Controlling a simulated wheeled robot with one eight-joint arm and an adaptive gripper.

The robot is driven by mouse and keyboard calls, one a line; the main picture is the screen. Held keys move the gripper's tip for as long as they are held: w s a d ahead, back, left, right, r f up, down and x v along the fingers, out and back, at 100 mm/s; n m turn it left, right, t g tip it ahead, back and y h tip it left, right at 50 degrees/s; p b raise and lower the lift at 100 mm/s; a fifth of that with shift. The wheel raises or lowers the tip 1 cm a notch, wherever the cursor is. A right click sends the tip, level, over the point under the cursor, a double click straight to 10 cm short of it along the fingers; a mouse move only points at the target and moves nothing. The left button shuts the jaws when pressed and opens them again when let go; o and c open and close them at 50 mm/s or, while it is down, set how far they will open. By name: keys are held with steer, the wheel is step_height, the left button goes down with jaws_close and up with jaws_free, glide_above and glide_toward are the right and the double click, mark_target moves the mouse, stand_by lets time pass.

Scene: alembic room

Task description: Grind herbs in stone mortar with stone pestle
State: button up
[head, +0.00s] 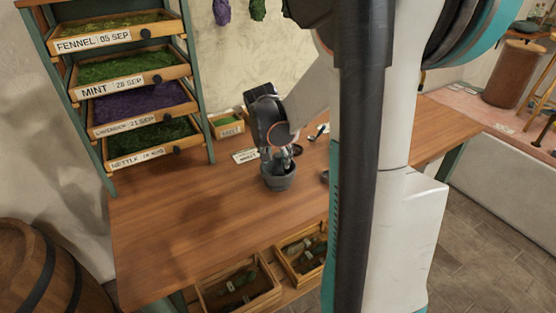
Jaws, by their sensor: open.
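The grey stone mortar (277,181) stands on the wooden table near the middle of the head view. My gripper (284,160) points down directly over it, with its fingertips at or just inside the rim. The gripper is open. I cannot make out the pestle; the mortar's inside is mostly hidden by the gripper. A small wooden box with green herbs (228,127) stands at the back of the table. My own arm hides the right part of the table.
A rack of labelled herb drawers (125,80) stands at the back left. A white label card (245,156) and a small dark spoon-like item (319,131) lie behind the mortar. The table's left front (190,245) is clear. Open drawers (240,290) sit below; a barrel (50,270) stands left.

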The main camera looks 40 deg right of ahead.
steer(key=v, duration=0.9)
steer(key=shift+r, duration=0.15)
steer(key=w+a+r+n+t+p, duration=0.45)
steer(key=w+a+r+n, duration=0.45)
steer(key=w+a, duration=0.3)
steer(key=s+a+f+n+y+b, duration=0.1)
steer(key=s+a+f, duration=0.1)
steer(key=s+a, duration=0.3)
steer(key=s+a+f+n+y+b, duration=0.1)
steer(key=s+a, duration=0.4)
steer(key=s, duration=0.6)
steer(key=s+a+f+n+y+b, duration=0.2)
steer(key=s+a+f, duration=0.3)
steer(key=s, duration=0.3)
steer(key=shift+t, duration=0.35)
steer(key=shift+s+f, duration=0.15)
